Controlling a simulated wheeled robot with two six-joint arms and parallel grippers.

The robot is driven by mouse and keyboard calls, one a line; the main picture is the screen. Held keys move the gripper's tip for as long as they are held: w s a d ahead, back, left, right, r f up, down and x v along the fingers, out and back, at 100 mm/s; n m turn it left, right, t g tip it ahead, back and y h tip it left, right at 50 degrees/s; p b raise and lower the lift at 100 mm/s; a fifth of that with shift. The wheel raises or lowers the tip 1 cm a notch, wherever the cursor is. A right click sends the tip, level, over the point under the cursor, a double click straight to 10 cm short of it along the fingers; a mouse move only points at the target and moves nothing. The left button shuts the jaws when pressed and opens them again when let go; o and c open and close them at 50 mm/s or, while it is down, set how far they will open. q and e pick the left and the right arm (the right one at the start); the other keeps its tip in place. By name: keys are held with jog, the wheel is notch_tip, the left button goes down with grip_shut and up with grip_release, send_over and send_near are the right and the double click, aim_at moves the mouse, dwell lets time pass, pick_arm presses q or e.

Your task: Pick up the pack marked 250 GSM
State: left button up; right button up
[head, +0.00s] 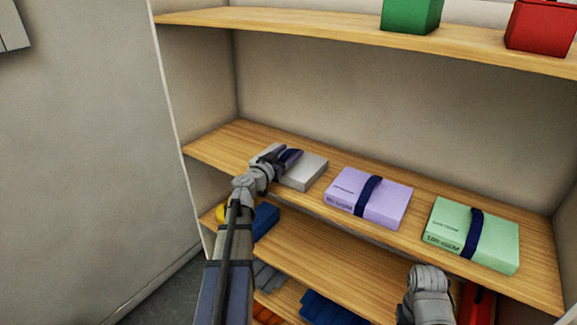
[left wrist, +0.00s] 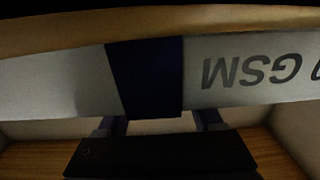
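A pale grey pack (head: 306,174) with a dark blue band lies at the left of the middle shelf. My left gripper (head: 288,157) is over its top and hides part of it. In the left wrist view the pack (left wrist: 215,85) shows close and upside down, with the letters GSM; the number is cut off. My left fingers (left wrist: 160,122) stand apart, one toward each side of the band (left wrist: 145,80); their tips are hidden behind the pack's edge. Contact cannot be told. A grey part of my right arm shows at the bottom right of the head view, without fingers.
A purple pack (head: 345,190) and a green pack (head: 450,221), both with blue bands, lie to the right on the same shelf (head: 222,148). A green box (head: 411,14) and a red box (head: 540,25) stand on the shelf above. Blue items lie below.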

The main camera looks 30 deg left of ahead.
pick_arm(q)
grip_shut()
dwell(0.3)
dwell(1.0)
